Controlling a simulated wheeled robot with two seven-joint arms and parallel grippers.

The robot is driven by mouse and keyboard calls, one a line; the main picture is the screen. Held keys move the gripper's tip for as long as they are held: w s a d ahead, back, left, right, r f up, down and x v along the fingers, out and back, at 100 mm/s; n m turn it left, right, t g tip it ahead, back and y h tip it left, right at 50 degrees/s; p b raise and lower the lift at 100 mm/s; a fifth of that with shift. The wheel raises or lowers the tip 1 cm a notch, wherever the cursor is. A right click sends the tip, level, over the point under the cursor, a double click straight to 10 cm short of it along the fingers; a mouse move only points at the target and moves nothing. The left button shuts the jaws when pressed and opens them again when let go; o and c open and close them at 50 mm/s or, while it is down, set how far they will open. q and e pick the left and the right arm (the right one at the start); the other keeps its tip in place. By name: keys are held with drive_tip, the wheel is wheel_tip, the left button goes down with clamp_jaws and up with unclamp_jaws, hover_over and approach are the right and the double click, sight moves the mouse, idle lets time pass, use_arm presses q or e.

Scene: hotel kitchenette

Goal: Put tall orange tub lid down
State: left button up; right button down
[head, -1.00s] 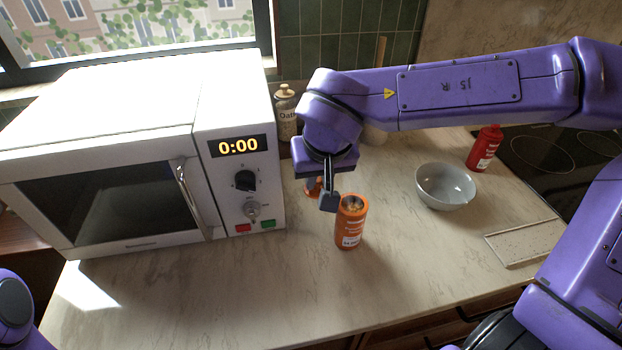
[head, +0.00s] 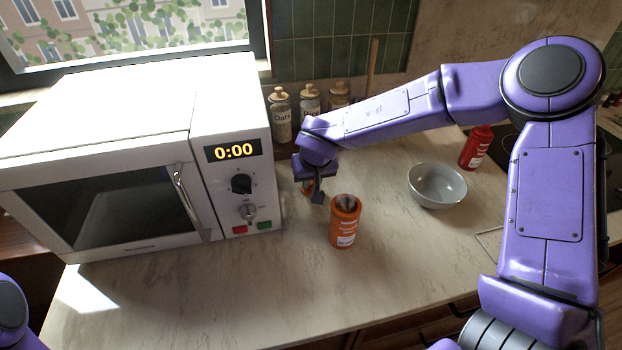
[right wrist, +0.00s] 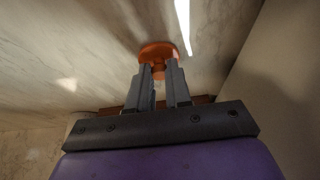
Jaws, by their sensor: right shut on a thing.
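The tall orange tub (head: 344,226) stands upright and open on the counter, right of the microwave. Its orange lid (head: 307,187) is mostly hidden behind my right gripper (head: 314,194), just behind and left of the tub. In the right wrist view the right gripper (right wrist: 163,72) is shut on the lid (right wrist: 158,49), its fingertips at the lid's middle. The lid is off the tub. I cannot tell whether it touches the counter. My left gripper is out of view; only a bit of my left arm shows at the lower left edge.
The white microwave (head: 150,170) stands close on the left. Several jars (head: 281,118) line the back wall. A grey bowl (head: 437,188) and a red bottle (head: 477,148) are to the right, by the dark hob. The counter's front (head: 220,295) is clear.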

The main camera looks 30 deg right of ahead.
drive_tip(key=shift+s, duration=0.1)
drive_tip(key=c, duration=1.1)
unclamp_jaws()
drive_tip(key=shift+f, duration=0.15)
drive_tip(key=shift+o, duration=0.2)
drive_tip(key=v, duration=1.2)
